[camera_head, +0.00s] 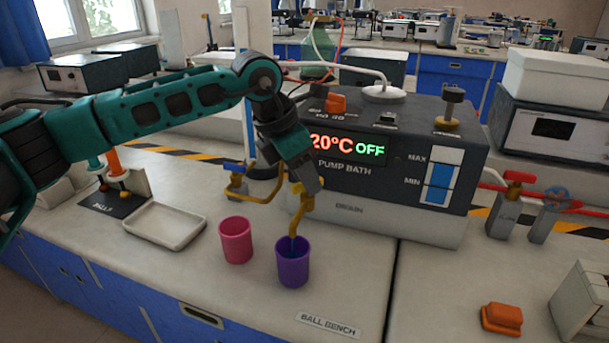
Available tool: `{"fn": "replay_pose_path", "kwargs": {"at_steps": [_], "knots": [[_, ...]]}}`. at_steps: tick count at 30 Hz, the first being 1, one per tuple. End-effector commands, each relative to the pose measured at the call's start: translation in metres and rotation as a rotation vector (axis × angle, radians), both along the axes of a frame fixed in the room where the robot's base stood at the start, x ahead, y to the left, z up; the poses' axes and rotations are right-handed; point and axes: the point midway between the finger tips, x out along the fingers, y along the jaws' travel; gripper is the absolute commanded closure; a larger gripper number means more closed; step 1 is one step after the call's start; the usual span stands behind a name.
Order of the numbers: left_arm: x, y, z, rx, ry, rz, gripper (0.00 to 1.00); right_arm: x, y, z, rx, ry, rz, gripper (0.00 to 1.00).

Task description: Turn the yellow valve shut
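The yellow valve (303,205) is on the drain spout at the front of the dark pump bath (340,181). Its curved spout points down into a purple cup (293,268), and a thin bluish stream seems to show at the spout's mouth. My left gripper (306,186) reaches down from the upper left, its fingertips right at the top of the yellow valve. The fingers hide the handle, so I cannot tell whether they grip it. My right gripper is not in view.
A blue-handled tap (234,168) stands left of the valve. A pink cup (236,240) and an empty white tray (165,226) are on the bench's left. An orange block (502,318) lies at the front right. The bench right of the purple cup is mostly clear.

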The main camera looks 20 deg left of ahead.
Motion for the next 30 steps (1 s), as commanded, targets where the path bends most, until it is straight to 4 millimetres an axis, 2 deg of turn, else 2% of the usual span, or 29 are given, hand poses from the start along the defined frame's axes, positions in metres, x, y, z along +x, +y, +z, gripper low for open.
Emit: {"fn": "replay_pose_path", "kwargs": {"at_steps": [9, 21, 30], "knots": [[0.0006, -0.0009, -0.0027, 0.0, 0.0, 0.0, 0.61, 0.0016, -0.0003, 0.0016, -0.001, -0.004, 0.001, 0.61], [0.0005, -0.0007, -0.0023, 0.0, 0.0, 0.0, 0.99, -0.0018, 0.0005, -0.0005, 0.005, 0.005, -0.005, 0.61], [0.0005, -0.0006, -0.0022, -0.001, 0.001, -0.003, 1.0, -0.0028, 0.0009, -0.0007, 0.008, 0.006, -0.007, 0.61]]}}
